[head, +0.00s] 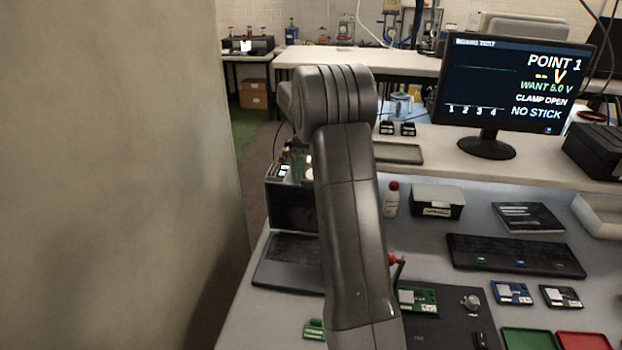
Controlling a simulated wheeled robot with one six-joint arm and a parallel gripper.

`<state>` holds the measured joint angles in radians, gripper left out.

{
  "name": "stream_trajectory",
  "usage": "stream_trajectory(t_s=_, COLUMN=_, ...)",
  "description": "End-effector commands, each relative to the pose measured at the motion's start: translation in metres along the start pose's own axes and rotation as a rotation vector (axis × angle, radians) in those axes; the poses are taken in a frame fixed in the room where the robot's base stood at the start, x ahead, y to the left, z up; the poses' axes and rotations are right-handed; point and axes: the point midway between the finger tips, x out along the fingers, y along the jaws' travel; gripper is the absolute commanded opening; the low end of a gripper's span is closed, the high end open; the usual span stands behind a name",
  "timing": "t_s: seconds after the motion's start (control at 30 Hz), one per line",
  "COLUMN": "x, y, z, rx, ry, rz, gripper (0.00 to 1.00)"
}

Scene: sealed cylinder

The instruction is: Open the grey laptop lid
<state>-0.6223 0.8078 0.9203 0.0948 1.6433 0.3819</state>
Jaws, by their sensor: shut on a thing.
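A dark grey laptop (277,277) sits on the bench left of centre in the head view, with its keyboard deck showing. A dark upright panel (289,207) rises at the deck's back edge and looks like its lid standing open. The right part of the laptop and panel is hidden behind my arm. My arm rises from the bottom centre to its elbow and bends away from the camera. My gripper is not visible, so its contact with the lid cannot be seen.
Right of my arm are a red-capped bottle (391,199), a dark box (437,202), a black keyboard (513,256) and circuit boards (512,292). A monitor (514,82) stands on the raised shelf. Green (528,339) and red (583,341) trays lie at front right. A wall (110,180) fills the left.

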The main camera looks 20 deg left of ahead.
Motion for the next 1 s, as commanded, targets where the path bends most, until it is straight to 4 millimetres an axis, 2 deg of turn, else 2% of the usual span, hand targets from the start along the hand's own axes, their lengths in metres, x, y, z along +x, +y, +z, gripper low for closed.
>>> stream_trajectory(t_s=0.03, x=0.006, y=0.001, z=-0.007, rx=0.003, ry=-0.033, rz=0.002, gripper=0.13)
stream_trajectory(t_s=0.4, x=0.004, y=0.001, z=-0.033, rx=0.002, ry=-0.161, rz=0.002, gripper=0.13)
stream_trajectory(t_s=1.0, x=0.005, y=0.001, z=-0.041, rx=0.002, ry=-0.203, rz=0.004, gripper=0.13)
